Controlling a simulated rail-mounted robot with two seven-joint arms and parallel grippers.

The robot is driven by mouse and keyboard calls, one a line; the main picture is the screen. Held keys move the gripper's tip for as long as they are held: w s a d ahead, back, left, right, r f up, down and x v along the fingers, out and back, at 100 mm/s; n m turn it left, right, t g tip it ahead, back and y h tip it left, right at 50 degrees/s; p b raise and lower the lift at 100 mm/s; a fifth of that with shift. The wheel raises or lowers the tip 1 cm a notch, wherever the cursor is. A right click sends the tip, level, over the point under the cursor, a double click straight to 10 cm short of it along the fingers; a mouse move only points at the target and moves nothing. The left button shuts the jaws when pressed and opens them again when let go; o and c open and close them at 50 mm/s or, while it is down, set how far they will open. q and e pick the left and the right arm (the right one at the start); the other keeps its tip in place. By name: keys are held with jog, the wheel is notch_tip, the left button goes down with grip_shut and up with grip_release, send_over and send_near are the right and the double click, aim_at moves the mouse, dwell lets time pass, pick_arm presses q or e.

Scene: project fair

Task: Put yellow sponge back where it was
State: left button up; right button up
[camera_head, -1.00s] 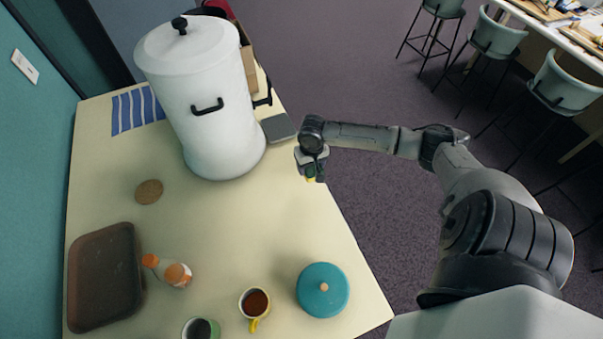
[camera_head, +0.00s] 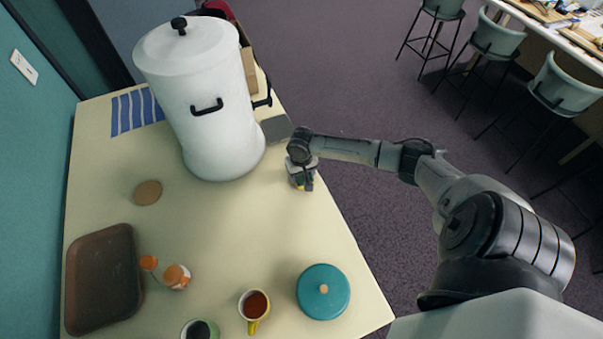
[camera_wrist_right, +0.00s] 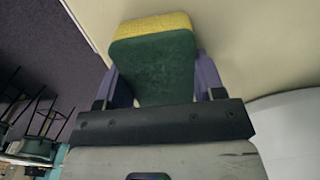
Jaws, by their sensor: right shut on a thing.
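The yellow sponge (camera_wrist_right: 152,50) has a green face and a yellow layer, and fills the space between the fingers in the right wrist view. My right gripper (camera_head: 302,184) is shut on it, over the right edge of the table, to the right of the white pot. In the head view the sponge is mostly hidden by the gripper, with only a little yellow showing. I cannot tell whether it touches the table (camera_head: 235,215). My left gripper is in neither view.
A large white lidded pot (camera_head: 215,110) stands at the back, with a grey flat item (camera_head: 276,128) beside it. A cork coaster (camera_head: 147,192), brown tray (camera_head: 104,280), orange-capped bottle (camera_head: 176,277), mugs (camera_head: 255,304) and teal lid (camera_head: 323,291) are spread nearer. The middle of the table is clear.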

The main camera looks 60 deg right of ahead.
jog(key=shift+f, duration=0.1)
jog(key=o, duration=0.9)
jog(key=shift+c, duration=0.2)
jog(key=shift+r, duration=0.4)
notch_tip(320, 180, up, 11)
jog(key=p, duration=0.1)
jog(key=shift+r, duration=0.2)
